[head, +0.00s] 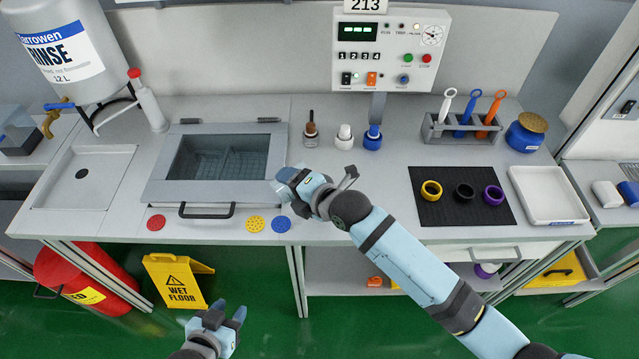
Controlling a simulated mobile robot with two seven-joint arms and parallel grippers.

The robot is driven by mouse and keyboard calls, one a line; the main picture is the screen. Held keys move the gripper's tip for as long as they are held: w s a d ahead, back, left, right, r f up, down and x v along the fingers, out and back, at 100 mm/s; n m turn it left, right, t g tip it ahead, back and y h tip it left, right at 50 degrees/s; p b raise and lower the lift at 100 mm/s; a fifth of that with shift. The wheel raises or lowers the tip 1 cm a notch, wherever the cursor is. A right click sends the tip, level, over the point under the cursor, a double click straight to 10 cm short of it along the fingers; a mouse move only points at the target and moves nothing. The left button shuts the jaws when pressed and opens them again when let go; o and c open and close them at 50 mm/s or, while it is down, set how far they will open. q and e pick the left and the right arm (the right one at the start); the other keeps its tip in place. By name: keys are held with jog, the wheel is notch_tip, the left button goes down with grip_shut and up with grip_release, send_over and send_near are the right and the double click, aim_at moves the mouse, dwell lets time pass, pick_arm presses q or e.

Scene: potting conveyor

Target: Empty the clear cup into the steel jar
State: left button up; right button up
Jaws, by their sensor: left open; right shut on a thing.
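My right gripper (284,188) is shut at the front right corner of the grey-framed basin, its arm coming in from the lower right. What it holds is mostly hidden by the fingers and too small to identify; I cannot tell whether it is the clear cup. I cannot make out a steel jar for certain. A small container with a brown top (310,131) stands behind the gripper, left of a white-topped one (344,137) and a blue one (373,138). My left gripper (229,316) is open and empty, low in front of the bench above the green floor.
The basin (160,185) has a dark front handle. Red, yellow and blue discs lie along the front edge. A black mat (430,212) with three rings, a white tray (548,195), a tool rack (462,137) and a blue jar (525,136) occupy the right side.

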jog(key=shift+w+d+r+m+y, duration=0.1)
jog(key=shift+d+r+m+y, duration=0.1)
jog(key=shift+r, duration=0.2)
jog(key=shift+w+d+r+m+y, duration=0.1)
jog(key=shift+r+m, duration=0.1)
jog(key=shift+r, duration=0.2)
jog(key=shift+s+a+b, duration=0.1)
jog(key=shift+b, duration=0.3)
jog(key=shift+f+m+y+b, duration=0.4)
jog(key=shift+m+b, duration=0.2)
jog(key=shift+b, duration=0.4)
jog(key=shift+d+r+y+b, duration=0.15)
jog(key=shift+d+y+b, duration=0.1)
jog(key=shift+y+b, duration=0.1)
